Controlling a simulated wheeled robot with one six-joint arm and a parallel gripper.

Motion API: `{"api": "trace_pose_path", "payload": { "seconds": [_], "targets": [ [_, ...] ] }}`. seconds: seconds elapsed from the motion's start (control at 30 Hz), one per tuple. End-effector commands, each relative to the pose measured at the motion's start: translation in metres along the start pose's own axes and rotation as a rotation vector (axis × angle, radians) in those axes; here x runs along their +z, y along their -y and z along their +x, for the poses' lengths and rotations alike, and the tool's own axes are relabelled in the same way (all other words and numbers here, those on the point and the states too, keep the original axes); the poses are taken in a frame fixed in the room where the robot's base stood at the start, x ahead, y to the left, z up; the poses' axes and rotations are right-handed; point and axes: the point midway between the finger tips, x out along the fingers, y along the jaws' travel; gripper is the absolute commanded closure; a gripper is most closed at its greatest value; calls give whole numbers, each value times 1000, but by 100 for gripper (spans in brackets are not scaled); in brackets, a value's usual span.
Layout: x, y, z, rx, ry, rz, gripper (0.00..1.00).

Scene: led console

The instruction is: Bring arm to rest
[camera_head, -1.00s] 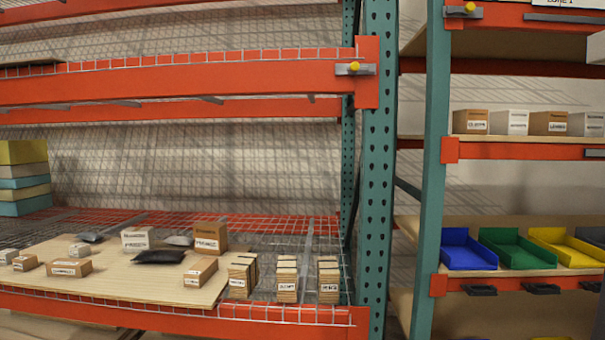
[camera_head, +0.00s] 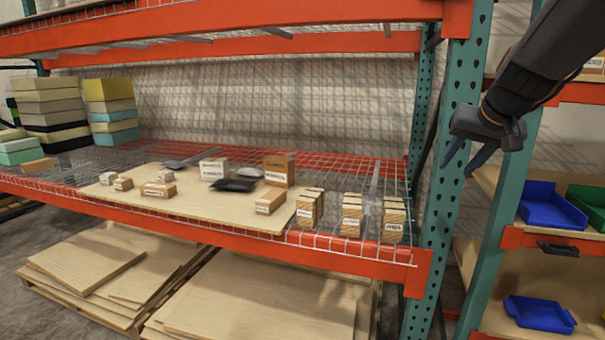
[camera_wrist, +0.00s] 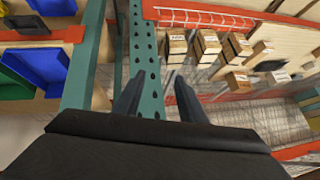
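My gripper (camera_head: 466,160) is at the upper right of the head view, at the end of my dark arm. It is in front of the teal rack post (camera_head: 450,170). Its two fingers are spread apart with nothing between them. In the wrist view my gripper (camera_wrist: 156,95) also shows open and empty, with the perforated teal post (camera_wrist: 145,60) behind the fingers.
An orange shelf beam (camera_head: 240,238) runs below a wooden board (camera_head: 215,205) with several small boxes and dark bags. Stacked boxes (camera_head: 110,110) stand at the left. Blue bins (camera_head: 545,205) sit on the right-hand rack. Wooden sheets (camera_head: 260,300) lie low under the shelf.

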Motion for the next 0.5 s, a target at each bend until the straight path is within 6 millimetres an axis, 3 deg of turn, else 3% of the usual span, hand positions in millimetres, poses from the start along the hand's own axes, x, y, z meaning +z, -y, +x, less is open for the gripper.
{"api": "trace_pose_path", "payload": {
  "seconds": [0.03, 0.2, 0.4, 0.5],
  "targets": [
    [34, 11, 17, 0, 62, -23, 63],
    [144, 33, 54, 19, 247, -104, 63],
    [275, 43, 68, 51, 451, -226, 63],
    [326, 41, 66, 68, 527, -282, 63]
  ]
}}
